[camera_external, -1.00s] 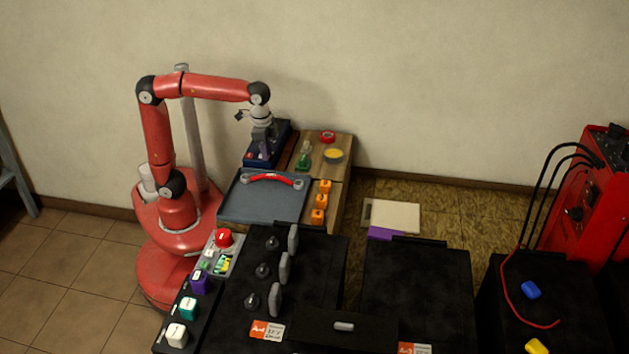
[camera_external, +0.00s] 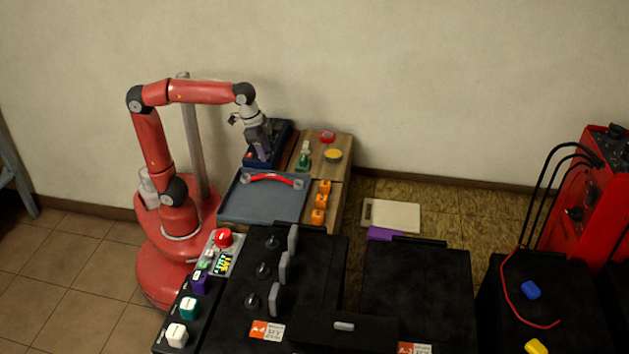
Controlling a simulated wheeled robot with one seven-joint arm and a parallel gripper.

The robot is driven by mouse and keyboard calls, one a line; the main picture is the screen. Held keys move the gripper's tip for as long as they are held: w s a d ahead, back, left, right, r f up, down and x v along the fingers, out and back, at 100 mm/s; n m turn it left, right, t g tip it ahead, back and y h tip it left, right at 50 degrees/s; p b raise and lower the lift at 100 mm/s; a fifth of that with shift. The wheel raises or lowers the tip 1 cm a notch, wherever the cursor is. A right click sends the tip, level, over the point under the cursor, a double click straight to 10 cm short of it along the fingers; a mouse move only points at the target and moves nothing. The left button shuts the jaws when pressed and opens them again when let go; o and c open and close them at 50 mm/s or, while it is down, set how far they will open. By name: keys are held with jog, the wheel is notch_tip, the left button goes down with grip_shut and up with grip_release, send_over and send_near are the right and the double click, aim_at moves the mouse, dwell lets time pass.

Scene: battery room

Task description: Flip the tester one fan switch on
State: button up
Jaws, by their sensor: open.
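A dark blue box (camera_external: 281,138) stands at the back left of the wooden bench, against the wall side. It looks like a tester, but I cannot read any label on it. A small red part shows on its left front. My gripper (camera_external: 262,153) points down, tilted, at the front of this box and hides part of its face. Its jaws are open and I see nothing between them. I cannot tell whether it touches the box. The fan switch is too small or hidden to make out, so its position is not clear.
Orange blocks (camera_external: 323,187), a green-based item (camera_external: 304,160) and a yellow-topped round pot (camera_external: 333,156) are to the right. Black battery cases (camera_external: 420,290) fill the foreground.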

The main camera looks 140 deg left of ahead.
jog(key=p+v, duration=0.1)
jog(key=v, duration=0.7)
jog(key=shift+f, duration=0.1)
jog(key=d+f+m+t, duration=0.1)
jog(key=d+f+m, duration=0.2)
jog(key=d, duration=0.6)
jog(key=d+f+m+t+h+p, duration=0.1)
jog(key=d+f+m, duration=0.2)
jog(key=d+f, duration=0.4)
jog(key=w+d+f+m+t+h, duration=0.1)
jog(key=d+f+m, duration=0.2)
jog(key=d, duration=0.7)
notch_tip(320, 180, down, 2)
jog(key=shift+d+f+p, duration=0.1)
jog(key=shift+d+p, duration=0.25)
jog(key=shift+d, duration=0.05)
dwell(0.4)
